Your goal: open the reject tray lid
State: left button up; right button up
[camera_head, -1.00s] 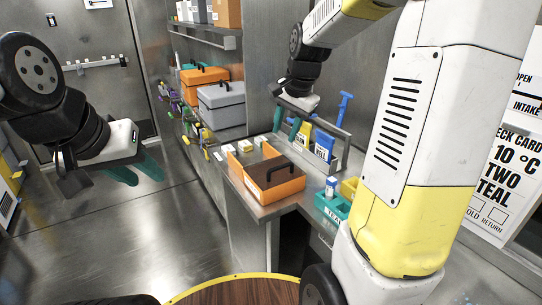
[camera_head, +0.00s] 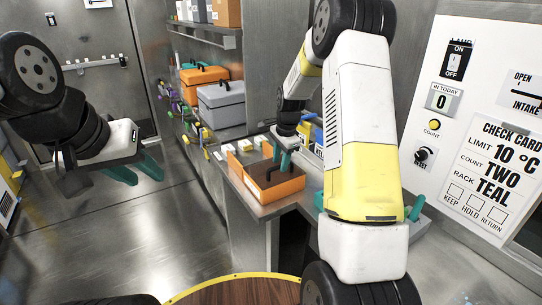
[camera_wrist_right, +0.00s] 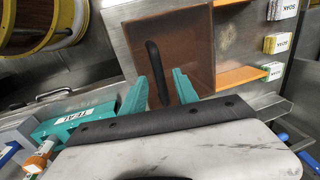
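The reject tray appears to be the orange tray (camera_head: 282,192) on the counter, with a brown see-through lid (camera_head: 255,172) and a black handle (camera_wrist_right: 157,72). The lid lies flat on the tray in the head view. In the right wrist view the lid (camera_wrist_right: 190,48) faces the camera. My right gripper (camera_head: 279,156) is over the lid. In the right wrist view its teal fingers (camera_wrist_right: 160,80) are apart on either side of the handle, with gaps showing. My left gripper (camera_head: 138,170) is open and empty, over the floor at left.
Small labelled boxes (camera_head: 232,148) stand behind the tray. A teal rack (camera_wrist_right: 75,121) marked TEAL is beside it, mostly hidden by my right arm in the head view. Grey (camera_head: 221,104) and orange (camera_head: 203,78) cases stand further back. The floor at left is clear.

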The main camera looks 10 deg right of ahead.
jog(key=shift+f, duration=0.35)
grip_shut()
jog(key=shift+w, duration=0.1)
dwell(1.1)
